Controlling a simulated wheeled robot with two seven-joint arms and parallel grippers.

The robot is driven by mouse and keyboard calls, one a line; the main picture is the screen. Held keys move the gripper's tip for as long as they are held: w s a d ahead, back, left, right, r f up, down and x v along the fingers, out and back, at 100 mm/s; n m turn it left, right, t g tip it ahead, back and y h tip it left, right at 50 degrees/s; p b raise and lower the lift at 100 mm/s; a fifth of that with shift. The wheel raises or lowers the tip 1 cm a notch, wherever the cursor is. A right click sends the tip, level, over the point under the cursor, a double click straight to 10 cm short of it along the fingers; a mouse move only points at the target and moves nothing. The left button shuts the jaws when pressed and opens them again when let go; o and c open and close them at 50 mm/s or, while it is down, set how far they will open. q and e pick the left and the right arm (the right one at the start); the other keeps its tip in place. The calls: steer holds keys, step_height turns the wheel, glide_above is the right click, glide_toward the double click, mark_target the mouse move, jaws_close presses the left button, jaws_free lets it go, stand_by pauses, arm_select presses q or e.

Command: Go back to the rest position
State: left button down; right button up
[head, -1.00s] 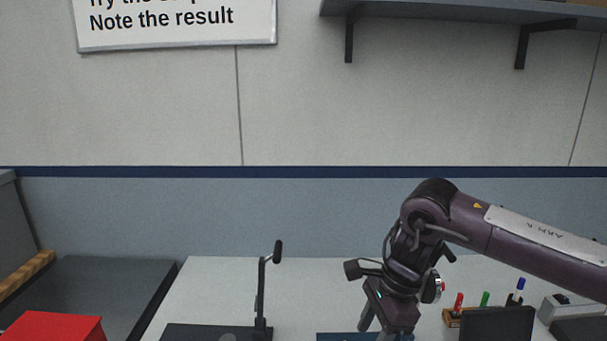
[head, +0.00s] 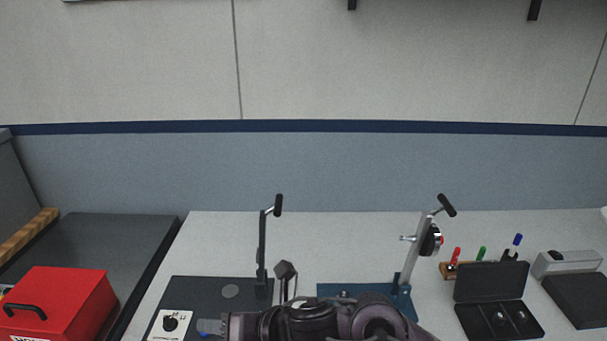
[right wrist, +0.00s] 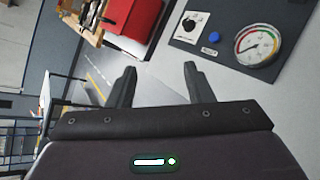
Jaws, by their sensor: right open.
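My right arm (head: 330,325) lies low across the bottom middle of the head view, in front of the dark plate and the blue base. Its gripper (right wrist: 158,78) shows in the right wrist view with two dark fingers spread wide and nothing between them. The fingertips are apart from the table things seen beyond them. My left gripper is in neither view.
A red box (head: 62,300) stands at left. A dark plate (head: 205,285) and a blue base (head: 340,290) each carry an upright lever stand. A round gauge (right wrist: 257,45) shows in the wrist view. An open black case (head: 490,285) and a pen holder (head: 462,271) are at right.

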steer(key=w+d+f+m+t+h, duration=0.1)
steer(key=d+f+m+t+h, duration=0.15)
steer(key=d+m, duration=0.65)
steer(key=d+f+m+t+h, duration=0.1)
steer(key=d+m+t+h, duration=0.15)
steer(key=d+m, duration=0.75)
steer(key=s+d+f+m+g+h, duration=0.6)
steer(key=s+d+f+m, duration=0.3)
steer(key=s+d+m, duration=0.75)
step_height(320, 180, down, 36)
steer(key=w+a+m+g+b, duration=0.1)
steer(key=a+m+g+b, duration=0.15)
steer(key=b, duration=0.35)
steer(key=s+d+f+b, duration=0.3)
steer(key=s+f+b, duration=0.1)
steer(key=s+f, duration=1.5)
step_height(320, 180, down, 4)
steer(key=shift+s+d+r+g, duration=0.15)
steer(key=shift+s+r+g, duration=0.05)
steer(key=shift+g, duration=0.15)
